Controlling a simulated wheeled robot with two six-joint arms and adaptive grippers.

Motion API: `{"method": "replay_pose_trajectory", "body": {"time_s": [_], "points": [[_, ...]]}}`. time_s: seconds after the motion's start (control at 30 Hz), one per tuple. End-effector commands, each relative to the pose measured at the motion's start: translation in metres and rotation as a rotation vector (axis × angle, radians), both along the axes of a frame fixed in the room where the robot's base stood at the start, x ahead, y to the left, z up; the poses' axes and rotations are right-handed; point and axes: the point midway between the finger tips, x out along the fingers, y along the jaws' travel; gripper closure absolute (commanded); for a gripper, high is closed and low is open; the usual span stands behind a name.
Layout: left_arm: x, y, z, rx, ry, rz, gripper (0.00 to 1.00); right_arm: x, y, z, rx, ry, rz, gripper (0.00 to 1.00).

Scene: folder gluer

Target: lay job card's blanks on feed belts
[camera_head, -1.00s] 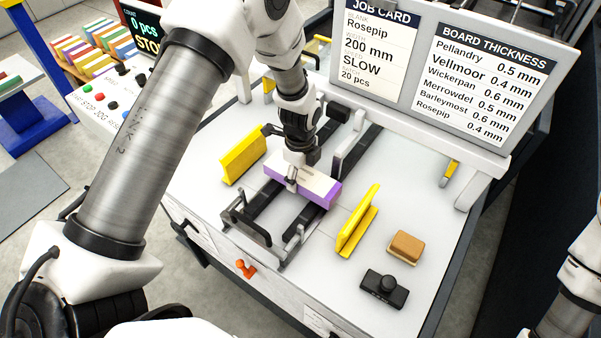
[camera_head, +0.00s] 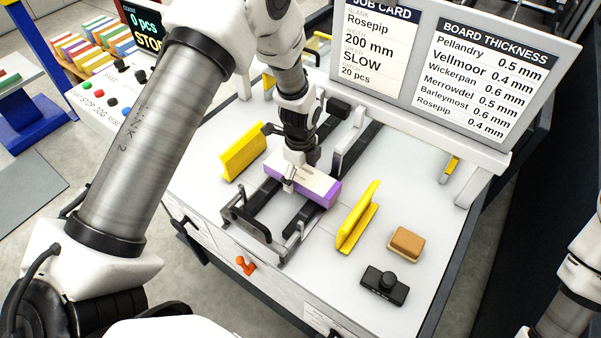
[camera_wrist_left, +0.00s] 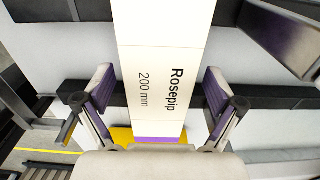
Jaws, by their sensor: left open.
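The job card (camera_head: 375,45) at the back reads Rosepip, 200 mm, SLOW, 20 pcs. A white stack of blanks with purple edges (camera_head: 318,186) lies across the two dark feed belts (camera_head: 283,238). In the left wrist view its top (camera_wrist_left: 160,60) reads Rosepip 200 mm. My left gripper (camera_head: 290,182) is over the stack. In the left wrist view its open fingers (camera_wrist_left: 162,92) stand on either side of the stack, with a gap visible on both sides. My right arm shows at the right edge, but its gripper is out of view.
Yellow side guides (camera_head: 243,152) and (camera_head: 358,218) stand left and right of the belts. A brown block (camera_head: 405,243) and a black knobbed device (camera_head: 384,285) lie at the right of the table. Several coloured stacks (camera_head: 95,50) sit at the far left.

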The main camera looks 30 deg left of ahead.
Motion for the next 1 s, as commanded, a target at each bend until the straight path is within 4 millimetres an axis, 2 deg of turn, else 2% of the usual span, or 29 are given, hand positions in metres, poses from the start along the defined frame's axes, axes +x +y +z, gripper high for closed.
{"method": "replay_pose_trajectory", "body": {"time_s": [0.13,0.23,0.5,0.63,0.73,0.9,1.0], "points": [[0.0,0.0,0.003,0.0,0.0,0.0,0.07,0.0,0.0,0.0,0.0,0.0,0.0,0.6],[0.001,0.0,0.016,0.0,-0.002,0.0,0.07,0.0,0.0,0.0,0.0,0.0,0.0,0.6],[0.001,0.0,0.083,0.0,-0.005,0.0,0.07,0.0,0.0,0.0,0.0,0.0,0.0,0.6],[0.001,0.0,0.108,0.0,-0.003,0.0,0.07,0.0,0.0,0.0,0.0,0.0,0.0,0.6],[0.0,0.0,0.118,0.0,-0.001,0.0,0.07,0.0,0.0,0.0,0.0,0.0,0.0,0.6],[0.0,0.0,0.12,0.0,0.001,0.0,0.07,0.0,0.0,0.0,0.0,0.0,0.0,0.6],[0.0,0.0,0.127,0.0,0.0,0.0,0.07,0.0,0.0,0.007,0.0,0.0,0.0,0.6]]}}
